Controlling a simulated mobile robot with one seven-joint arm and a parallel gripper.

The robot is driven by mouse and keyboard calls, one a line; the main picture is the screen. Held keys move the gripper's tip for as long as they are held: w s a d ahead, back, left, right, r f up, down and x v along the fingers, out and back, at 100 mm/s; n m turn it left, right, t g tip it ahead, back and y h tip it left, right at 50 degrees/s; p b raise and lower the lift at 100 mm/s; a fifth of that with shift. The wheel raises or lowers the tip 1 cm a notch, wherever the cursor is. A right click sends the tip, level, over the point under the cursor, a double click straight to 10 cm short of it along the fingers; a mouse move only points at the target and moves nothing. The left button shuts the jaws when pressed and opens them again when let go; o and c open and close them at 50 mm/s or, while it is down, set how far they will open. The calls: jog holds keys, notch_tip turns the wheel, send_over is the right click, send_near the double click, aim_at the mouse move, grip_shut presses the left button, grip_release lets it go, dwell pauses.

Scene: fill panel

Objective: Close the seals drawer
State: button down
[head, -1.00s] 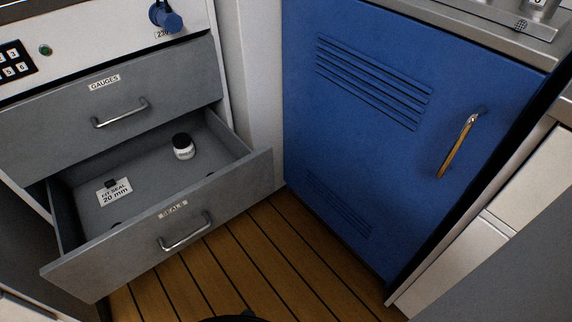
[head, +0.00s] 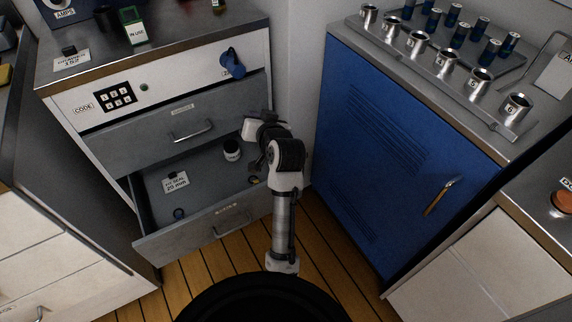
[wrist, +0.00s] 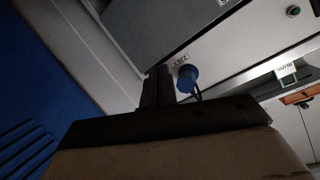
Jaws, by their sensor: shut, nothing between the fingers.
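The seals drawer (head: 180,241) is the grey lower drawer of the left cabinet in the head view, pulled well out, with a metal bar handle (head: 232,222) on its front. Inside it are a white jar with a black lid (head: 232,150), a card reading 20 mm (head: 175,183) and a small dark ring (head: 179,213). My arm stands at the drawer's right side and covers its right end. My gripper is shut and empty; its dark fingers (wrist: 158,86) show in the wrist view, apart from the drawer handle.
The gauges drawer (head: 140,143) above is shut. A blue plug (head: 232,64) sticks out of the panel above it. A blue cabinet door (head: 350,150) with a bar handle stands to the right. Wooden floor (head: 200,268) lies before the drawer.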

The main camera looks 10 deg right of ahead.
jog(key=s+d+f+m+y, duration=0.1)
jog(key=s+d+f+m, duration=0.55)
jog(key=s+f, duration=0.3)
jog(key=s+d+f+m, duration=0.5)
jog(key=s+d+f, duration=0.3)
jog(key=s+f, duration=0.15)
jog(key=r+p+x, duration=0.1)
jog(key=p+x, duration=0.1)
jog(key=x, duration=1.2)
jog(key=shift+w+a, duration=0.2)
jog(key=shift+a, duration=0.1)
jog(key=shift+f+y, duration=0.1)
jog(key=shift+y, duration=0.2)
jog(key=w+a+b, duration=0.3)
jog(key=w+b, duration=0.1)
jog(key=w, duration=0.7)
jog(key=w+a+b, duration=0.3)
jog(key=w+a, duration=0.1)
jog(key=w, duration=0.8)
jog(key=shift+w+a+b, duration=0.3)
jog(key=shift+b, duration=0.05)
jog(key=shift+r, duration=0.3)
